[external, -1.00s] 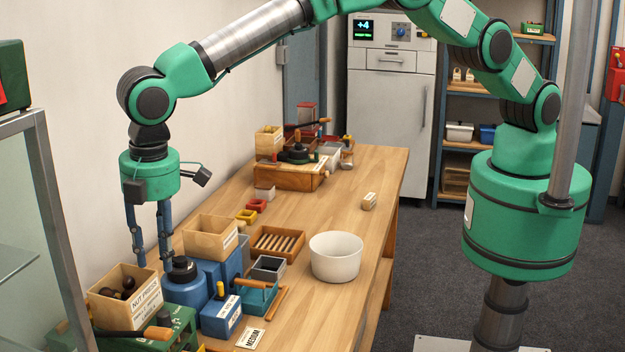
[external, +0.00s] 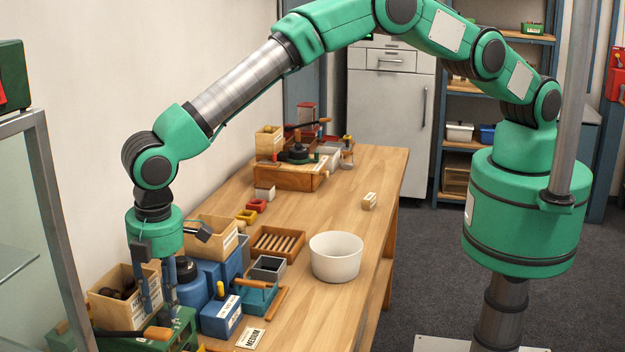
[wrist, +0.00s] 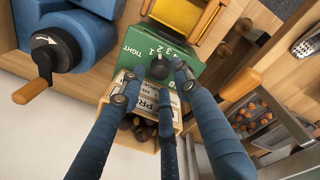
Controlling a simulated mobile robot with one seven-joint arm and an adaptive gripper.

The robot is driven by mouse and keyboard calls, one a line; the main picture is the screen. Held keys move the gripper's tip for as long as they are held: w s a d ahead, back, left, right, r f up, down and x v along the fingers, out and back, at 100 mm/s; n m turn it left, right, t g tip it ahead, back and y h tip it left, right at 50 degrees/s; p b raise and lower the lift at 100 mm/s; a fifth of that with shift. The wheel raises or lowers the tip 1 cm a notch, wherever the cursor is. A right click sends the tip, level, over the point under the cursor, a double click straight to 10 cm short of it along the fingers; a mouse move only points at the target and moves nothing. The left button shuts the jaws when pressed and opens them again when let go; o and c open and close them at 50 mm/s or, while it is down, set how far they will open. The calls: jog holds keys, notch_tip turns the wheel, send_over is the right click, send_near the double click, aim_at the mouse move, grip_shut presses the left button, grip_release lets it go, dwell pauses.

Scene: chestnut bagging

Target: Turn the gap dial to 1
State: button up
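The gap dial (wrist: 159,67) is a black knob on the green machine (wrist: 135,45) in the wrist view, with small numbers and the word TIGHT beside it. I cannot tell which number it points to. My gripper (wrist: 154,82) is open, its blue fingers spread apart at either side of the knob; I cannot tell whether they touch it. In the external view the gripper (external: 156,307) hangs down over the green machine (external: 172,338) at the near end of the bench; the dial is hidden there.
A wooden hopper (external: 110,294) with chestnuts stands close beside the fingers. A blue machine (external: 187,294) stands to their right; its crank handle (wrist: 32,92) shows in the wrist view. A white bowl (external: 336,258) sits further right. The bench's right side is mostly clear.

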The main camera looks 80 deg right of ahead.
aim_at(164, 311)
jog(key=shift+w+f, duration=0.15)
jog(key=shift+f, duration=1.3)
grip_shut()
jog(key=shift+f, duration=0.1)
jog(key=shift+f+n+b, duration=0.1)
jog(key=shift+n+b, duration=0.55)
jog(key=shift+n, duration=0.35)
jog(key=shift+d+n+b, duration=0.15)
jog(key=shift+n+b, duration=0.65)
jog(key=shift+n, duration=1)
